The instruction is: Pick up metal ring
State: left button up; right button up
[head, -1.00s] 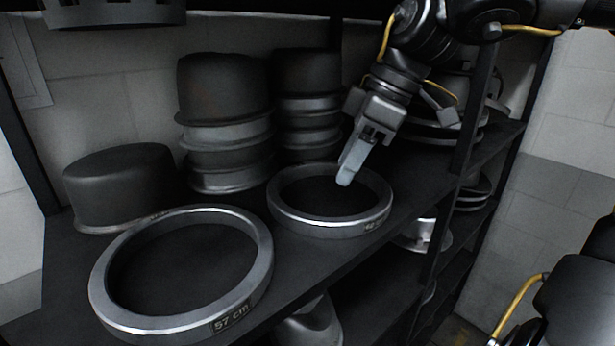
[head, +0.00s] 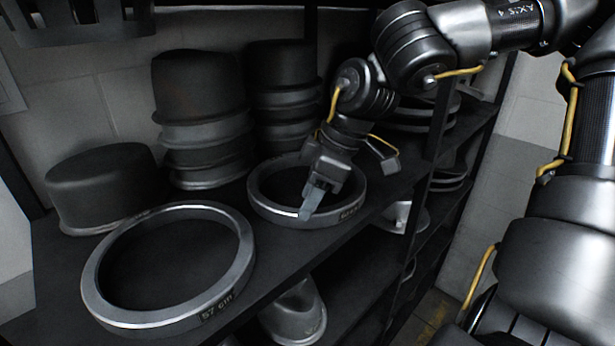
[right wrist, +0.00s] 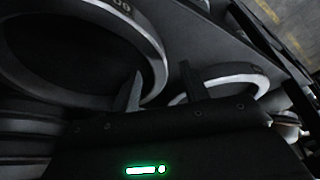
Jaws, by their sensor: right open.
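A metal ring (head: 265,205) with a partly hidden size label lies flat on the shelf, right of a larger-looking metal ring (head: 92,285) marked 57 cm. My right gripper (head: 305,212) is open and empty, pointing down at the near rim of the right-hand ring. In the right wrist view, a labelled ring (right wrist: 153,45) has its wall between the spread fingers of the gripper (right wrist: 160,78), one finger over the opening and one outside. Whether they touch it is unclear. My left gripper is not in view.
Stacked dark hat moulds (head: 200,90) stand behind the rings, with a single one (head: 100,185) at the left. A shelf post (head: 425,200) stands to the right of the gripper. A lower shelf holds a metal form (head: 295,312).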

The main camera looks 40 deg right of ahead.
jog(key=shift+w+p+x, duration=0.2)
jog(key=shift+p+x, duration=0.1)
jog(key=shift+x, duration=1.15)
jog(key=shift+s, duration=0.1)
jog(key=shift+r, duration=0.1)
jog(key=shift+c, duration=1)
jog(key=shift+d, duration=0.1)
grip_shut()
